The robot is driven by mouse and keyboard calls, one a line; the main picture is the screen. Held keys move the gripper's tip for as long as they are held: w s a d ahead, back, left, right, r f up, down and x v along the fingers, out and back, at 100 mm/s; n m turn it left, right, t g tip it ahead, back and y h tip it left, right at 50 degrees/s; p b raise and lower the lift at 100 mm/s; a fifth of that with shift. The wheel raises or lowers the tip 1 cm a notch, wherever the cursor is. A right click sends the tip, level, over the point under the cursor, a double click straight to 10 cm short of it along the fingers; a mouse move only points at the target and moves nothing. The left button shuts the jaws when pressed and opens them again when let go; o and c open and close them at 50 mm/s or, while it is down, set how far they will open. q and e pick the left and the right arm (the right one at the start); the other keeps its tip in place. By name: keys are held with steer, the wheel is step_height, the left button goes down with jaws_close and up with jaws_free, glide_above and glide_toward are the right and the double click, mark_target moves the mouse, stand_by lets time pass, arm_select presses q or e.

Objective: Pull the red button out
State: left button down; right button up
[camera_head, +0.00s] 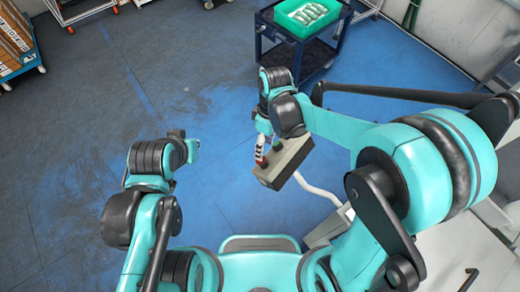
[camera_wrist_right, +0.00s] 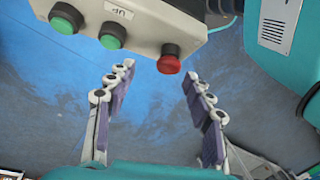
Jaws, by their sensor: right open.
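The red button (camera_wrist_right: 169,60) sticks out from the right part of a grey control box (camera_wrist_right: 130,22) at the top of the right wrist view. Two green buttons (camera_wrist_right: 113,36) sit to its left on the same box. My right gripper (camera_wrist_right: 158,76) is open, with one finger row left of the red button and one to its right; the fingers look apart from it. In the head view, the box (camera_head: 288,163) is in the middle, with my right gripper (camera_head: 261,152) at its left side. My left arm is at the left; its fingers cannot be made out.
A dark blue cart (camera_head: 335,45) with a green crate (camera_head: 284,20) of pale items stands at the top. A white curved pipe (camera_head: 318,190) runs below the box. The blue floor (camera_head: 80,130) at the left is clear.

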steer(key=f, duration=0.1)
steer(key=a+f, duration=0.1)
steer(key=s+f, duration=0.1)
steer(key=shift+a+f+b, duration=0.15)
steer(key=shift+f+b, duration=0.05)
steer(key=shift+b, duration=0.1)
steer(key=shift+s+a+f, duration=0.15)
steer(key=shift+s+f, duration=0.05)
steer(key=shift+s, duration=0.1)
arm_select(q)
steer(key=shift+s+a+f, duration=0.1)
steer(key=shift+a+f, duration=0.05)
steer(key=shift+f, duration=0.25)
arm_select(e)
steer(key=shift+w, duration=0.1)
